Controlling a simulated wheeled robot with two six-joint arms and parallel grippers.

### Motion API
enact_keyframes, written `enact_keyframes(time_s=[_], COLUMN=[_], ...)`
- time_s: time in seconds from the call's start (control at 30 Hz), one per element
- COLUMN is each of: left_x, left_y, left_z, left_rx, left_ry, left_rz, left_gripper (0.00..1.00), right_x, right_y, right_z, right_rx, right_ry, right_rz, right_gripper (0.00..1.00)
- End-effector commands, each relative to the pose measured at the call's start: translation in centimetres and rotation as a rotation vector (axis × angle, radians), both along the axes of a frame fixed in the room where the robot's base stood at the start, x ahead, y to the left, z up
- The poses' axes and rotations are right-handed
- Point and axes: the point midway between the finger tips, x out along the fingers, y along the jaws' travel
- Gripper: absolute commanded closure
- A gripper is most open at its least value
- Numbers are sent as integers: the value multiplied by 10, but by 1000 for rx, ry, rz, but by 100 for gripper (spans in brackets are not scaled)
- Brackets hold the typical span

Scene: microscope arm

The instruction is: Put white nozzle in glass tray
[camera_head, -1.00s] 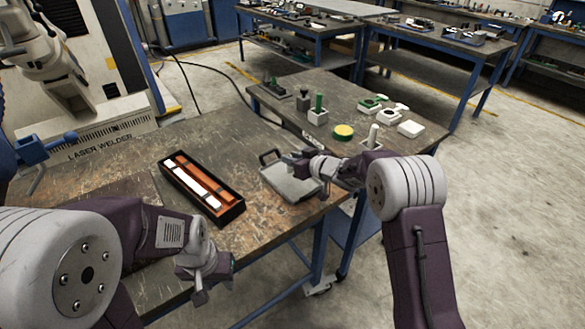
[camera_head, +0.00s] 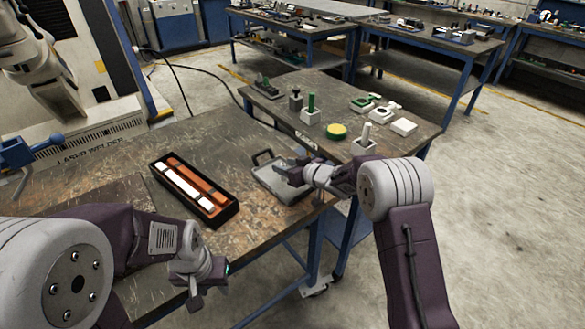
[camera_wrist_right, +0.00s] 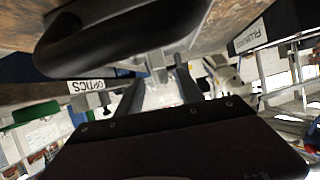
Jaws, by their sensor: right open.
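A shallow grey tray with a dark handle (camera_head: 264,174), which looks like the glass tray, lies flat near the front table's right edge. My right gripper (camera_head: 287,172) is over the tray's right part; contact cannot be told. In the right wrist view its two fingers (camera_wrist_right: 158,84) are apart with nothing seen between them. My left gripper (camera_head: 190,299) hangs low at the front table's near edge; its fingers are too small to read.
A black box (camera_head: 229,212) with orange and white sticks lies left of the tray. A thick dark bar (camera_wrist_right: 130,42) is close in the wrist view.

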Motion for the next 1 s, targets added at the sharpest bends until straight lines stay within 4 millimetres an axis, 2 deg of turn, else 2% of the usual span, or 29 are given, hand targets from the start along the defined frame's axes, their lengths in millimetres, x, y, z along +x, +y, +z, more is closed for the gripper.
enact_keyframes(time_s=[0.5,0.7,1.0], left_x=[0,0,0], left_y=[0,0,0], left_z=[11,13,13], left_rx=[0,0,0], left_ry=[0,0,0], left_rz=[0,0,0], left_gripper=[64,64,64], right_x=[-74,-86,-87], right_y=[-58,-66,-68], right_z=[41,46,45], right_rx=[0,0,-6], right_ry=[0,-1,4], right_rz=[-3,-1,-11], right_gripper=[56,56,56])
